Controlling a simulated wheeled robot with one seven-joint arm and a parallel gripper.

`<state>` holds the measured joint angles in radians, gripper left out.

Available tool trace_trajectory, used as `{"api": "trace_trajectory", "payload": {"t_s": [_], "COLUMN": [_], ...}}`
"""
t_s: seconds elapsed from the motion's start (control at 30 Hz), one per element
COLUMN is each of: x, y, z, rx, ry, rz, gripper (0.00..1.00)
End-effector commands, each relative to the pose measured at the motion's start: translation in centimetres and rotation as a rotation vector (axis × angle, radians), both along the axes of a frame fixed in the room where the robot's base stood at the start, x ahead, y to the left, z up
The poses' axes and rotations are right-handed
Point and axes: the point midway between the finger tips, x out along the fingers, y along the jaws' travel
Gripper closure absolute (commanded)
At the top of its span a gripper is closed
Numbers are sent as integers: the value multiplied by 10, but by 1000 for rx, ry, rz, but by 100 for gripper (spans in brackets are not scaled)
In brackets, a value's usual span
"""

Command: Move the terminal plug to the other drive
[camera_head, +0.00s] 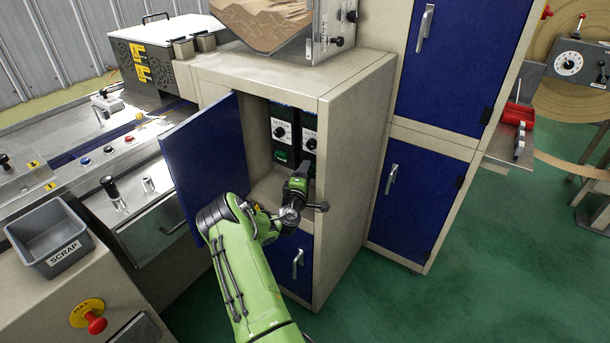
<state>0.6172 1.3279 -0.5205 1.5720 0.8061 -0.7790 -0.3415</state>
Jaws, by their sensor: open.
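Two dark drives with white dial faces stand side by side inside the open cabinet: the left drive (283,131) and the right drive (309,141). A small green piece, which looks like the terminal plug (281,155), sits at the bottom of the left drive. My gripper (304,170) reaches into the cabinet opening, in front of the lower part of the right drive and to the right of the green piece. It is open and looks empty. My wrist hides the lower right drive, and the fingertips are too small to make out clearly.
The blue cabinet door (205,160) stands open to the left, close beside my arm. The cabinet's right side wall (350,170) is close to my wrist. A shelf floor (265,188) lies below the drives. A grey scrap bin (48,238) is far left.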

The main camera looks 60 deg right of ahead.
Motion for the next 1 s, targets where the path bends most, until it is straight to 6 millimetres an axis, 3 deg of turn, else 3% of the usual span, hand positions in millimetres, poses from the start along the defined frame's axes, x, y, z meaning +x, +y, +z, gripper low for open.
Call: {"api": "trace_trajectory", "payload": {"t_s": [0.23, 0.7, 0.83, 1.0], "x": [-2, -24, -28, -30], "y": [12, 130, 149, 155], "z": [-2, -3, -2, 0], "rx": [4, 2, 1, 0], "ry": [2, 14, 9, 2], "rz": [-1, 4, 2, 2], "gripper": [49, 49, 49, 49]}}
